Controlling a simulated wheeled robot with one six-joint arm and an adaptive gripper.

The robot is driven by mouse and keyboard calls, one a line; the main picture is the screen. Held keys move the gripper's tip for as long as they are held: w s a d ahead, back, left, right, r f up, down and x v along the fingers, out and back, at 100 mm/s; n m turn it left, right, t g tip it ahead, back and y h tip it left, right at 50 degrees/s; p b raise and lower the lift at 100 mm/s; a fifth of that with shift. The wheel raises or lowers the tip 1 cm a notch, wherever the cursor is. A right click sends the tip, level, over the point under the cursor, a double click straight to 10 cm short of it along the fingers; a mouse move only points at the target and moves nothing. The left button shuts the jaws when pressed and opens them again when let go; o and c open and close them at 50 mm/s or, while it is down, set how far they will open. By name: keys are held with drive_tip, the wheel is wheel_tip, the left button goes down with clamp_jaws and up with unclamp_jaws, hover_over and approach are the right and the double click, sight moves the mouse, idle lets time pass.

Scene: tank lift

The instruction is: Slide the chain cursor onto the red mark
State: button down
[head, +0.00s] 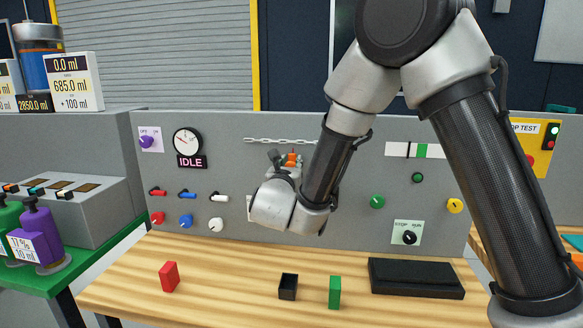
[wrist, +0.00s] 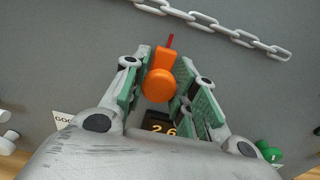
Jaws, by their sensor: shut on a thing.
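The orange chain cursor (wrist: 160,80) has a round knob and a block above it. My gripper (wrist: 163,72) is shut on it, with one finger on each side. A thin red strip (wrist: 171,41) sticks up from the top of the block towards the chain; I cannot tell whether it is the red mark or part of the cursor. The grey chain (wrist: 225,30) runs across the panel just above. In the head view the orange cursor (head: 291,159) shows small at my gripper (head: 284,161), below the chain (head: 280,141). My wrist hides part of the panel there.
A small dark display (wrist: 162,126) with lit digits, seemingly 2.6, sits below the cursor. Coloured switches and knobs line the grey panel (head: 230,175). A red block (head: 169,277), a black box (head: 288,287), a green block (head: 335,292) and a black tray (head: 416,279) stand on the wooden bench.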

drive_tip(key=shift+d, duration=0.1)
drive_tip(key=c, duration=1.1)
unclamp_jaws()
drive_tip(key=shift+s, duration=0.1)
drive_tip(key=s, duration=0.4)
drive_tip(key=s+a, duration=0.1)
drive_tip(key=s, duration=0.2)
drive_tip(key=s+a, duration=0.1)
drive_tip(key=s, duration=0.3)
drive_tip(key=shift+s+a, duration=0.15)
drive_tip(key=shift+s, duration=0.15)
